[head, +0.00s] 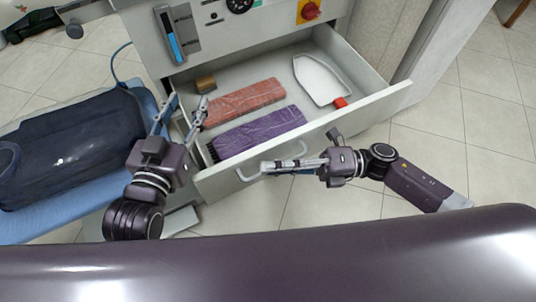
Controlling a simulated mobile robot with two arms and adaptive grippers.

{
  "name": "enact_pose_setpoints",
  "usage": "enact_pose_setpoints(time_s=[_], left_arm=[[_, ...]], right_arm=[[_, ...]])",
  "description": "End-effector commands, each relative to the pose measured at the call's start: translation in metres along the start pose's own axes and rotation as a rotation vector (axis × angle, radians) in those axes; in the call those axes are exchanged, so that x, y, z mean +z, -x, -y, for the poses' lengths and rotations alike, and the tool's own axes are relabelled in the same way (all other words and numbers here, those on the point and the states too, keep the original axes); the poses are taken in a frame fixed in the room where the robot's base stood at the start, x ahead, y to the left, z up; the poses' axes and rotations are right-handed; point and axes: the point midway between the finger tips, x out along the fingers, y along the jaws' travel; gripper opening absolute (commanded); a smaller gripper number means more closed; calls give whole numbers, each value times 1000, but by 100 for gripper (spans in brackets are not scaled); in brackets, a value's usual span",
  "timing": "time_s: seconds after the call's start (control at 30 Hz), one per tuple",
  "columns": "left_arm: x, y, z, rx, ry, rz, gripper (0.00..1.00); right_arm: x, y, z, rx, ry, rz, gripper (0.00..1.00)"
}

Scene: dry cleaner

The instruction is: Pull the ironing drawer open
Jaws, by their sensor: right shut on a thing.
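The ironing drawer (352,118) is pulled out of the grey cabinet, and its inside shows. Its light handle (246,176) is on the front panel. My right gripper (266,166) is shut on the handle, reaching in from the right across the drawer front. My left gripper (187,108) is open and empty, by the left side of the drawer. In the drawer lie an orange-red wrapped bundle (243,101), a purple wrapped bundle (258,132), a white iron-shaped tray (320,80), a red block (340,103) and a small brown block (205,84).
A blue ironing board (50,226) with a dark garment (75,150) on it stands at the left, close to my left arm. The cabinet front (270,40) has a red knob (310,10) and a dial. Tiled floor (470,100) is free at the right.

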Motion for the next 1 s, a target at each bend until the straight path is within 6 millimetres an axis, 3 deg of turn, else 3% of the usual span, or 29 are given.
enact_pose_setpoints(time_s=[0.47, 0.5, 0.67, 1.0], left_arm=[[9, 1, 1, -3, -1, 39, 40], [9, 1, 1, -3, -1, 39, 40], [9, 1, 1, -3, -1, 38, 40], [8, 1, 1, -1, 0, 37, 40]], right_arm=[[-4, 2, 0, -2, 0, 1, 0], [-4, 2, 0, -3, 0, 1, 9], [-4, 2, 0, -2, 0, 1, 26], [-4, 6, 0, -2, 0, 1, 26]])
